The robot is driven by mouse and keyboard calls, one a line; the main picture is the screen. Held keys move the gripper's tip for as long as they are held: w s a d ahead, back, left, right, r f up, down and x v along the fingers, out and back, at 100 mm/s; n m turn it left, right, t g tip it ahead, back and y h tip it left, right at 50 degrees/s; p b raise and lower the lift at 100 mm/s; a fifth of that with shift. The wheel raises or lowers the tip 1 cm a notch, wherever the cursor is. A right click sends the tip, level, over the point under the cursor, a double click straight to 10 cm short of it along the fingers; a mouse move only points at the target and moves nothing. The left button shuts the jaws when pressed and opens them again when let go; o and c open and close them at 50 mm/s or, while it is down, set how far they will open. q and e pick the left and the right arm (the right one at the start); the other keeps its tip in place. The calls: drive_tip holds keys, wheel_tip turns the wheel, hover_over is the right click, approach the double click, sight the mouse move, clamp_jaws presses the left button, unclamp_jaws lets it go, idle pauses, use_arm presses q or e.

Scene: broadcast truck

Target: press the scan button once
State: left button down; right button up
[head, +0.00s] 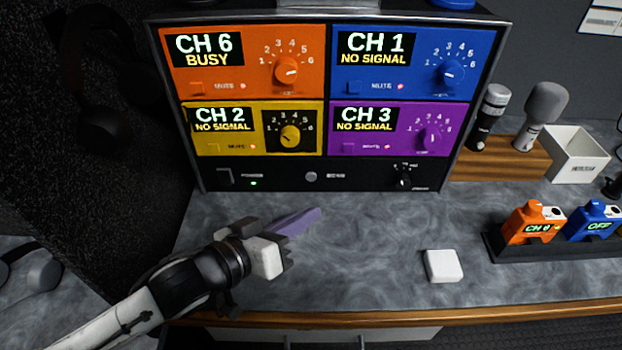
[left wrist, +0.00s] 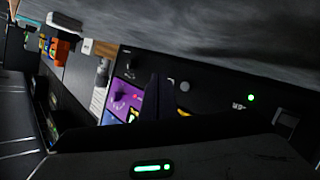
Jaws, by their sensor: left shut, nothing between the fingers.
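The scan button (head: 311,177) is a small round grey button with a short label beside it, on the black lower panel of the receiver rack (head: 365,180). The button also shows in the left wrist view (left wrist: 185,87). My left gripper (head: 312,214) is shut and empty, its purple-grey fingers pointing right and a little toward the back. In the head view its tips show just below the button, apart from the panel. The gripper also shows dark in the left wrist view (left wrist: 158,92). My right gripper is not in view.
Four channel modules with knobs fill the rack; the orange CH 6 module (head: 245,62) reads BUSY. A power switch (head: 224,178) and another knob (head: 404,178) flank the button. A white block (head: 443,266) and a pack tray (head: 510,253) stand right. The middle counter is clear.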

sight(311, 177)
use_arm(q)
drive_tip(key=w, duration=0.3)
drive_tip(key=shift+w+b, duration=0.3)
drive_tip(key=shift+w, duration=1.1)
drive_tip(key=shift+w, duration=0.15)
idle(0.8)
drive_tip(key=shift+w+p, duration=0.15)
drive_tip(key=shift+p, duration=0.15)
drive_tip(key=shift+w, duration=0.1)
drive_tip(key=shift+w, duration=0.4)
idle(0.5)
drive_tip(key=shift+s, duration=0.1)
drive_tip(key=shift+s+p, duration=0.7)
drive_tip(key=shift+p, duration=0.1)
